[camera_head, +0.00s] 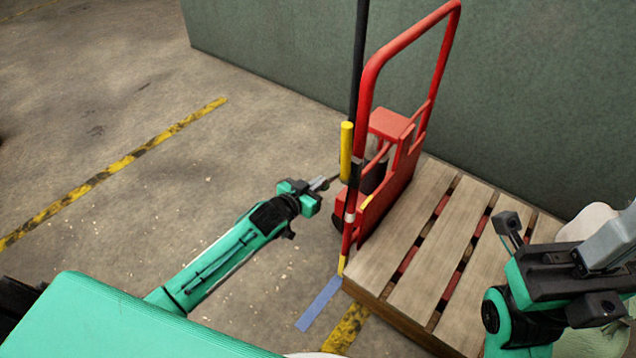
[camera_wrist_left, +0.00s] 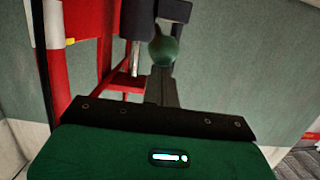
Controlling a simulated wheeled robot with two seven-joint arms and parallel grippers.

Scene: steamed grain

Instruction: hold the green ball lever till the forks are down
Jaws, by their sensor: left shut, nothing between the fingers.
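The green ball (camera_wrist_left: 163,50) of the lever shows in the left wrist view, straight ahead of my fingertips; I cannot tell if they touch it. In the head view I cannot make out the ball. My left gripper (camera_head: 326,183) is shut and empty, close to the left side of the red stacker (camera_head: 387,190). The forks are mostly hidden by the wooden pallet (camera_head: 405,255); red strips show between its slats, and I cannot tell their height. My right gripper (camera_head: 612,243) is at the right edge over the pallet, its fingers partly out of view.
A yellow-gripped upright (camera_head: 346,150) and a tall black pole (camera_head: 358,50) stand beside my left gripper. A green wall (camera_head: 530,90) is behind. A pale sack-like thing (camera_head: 588,220) lies at the right. The floor (camera_head: 130,100) at left is clear, with yellow stripes.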

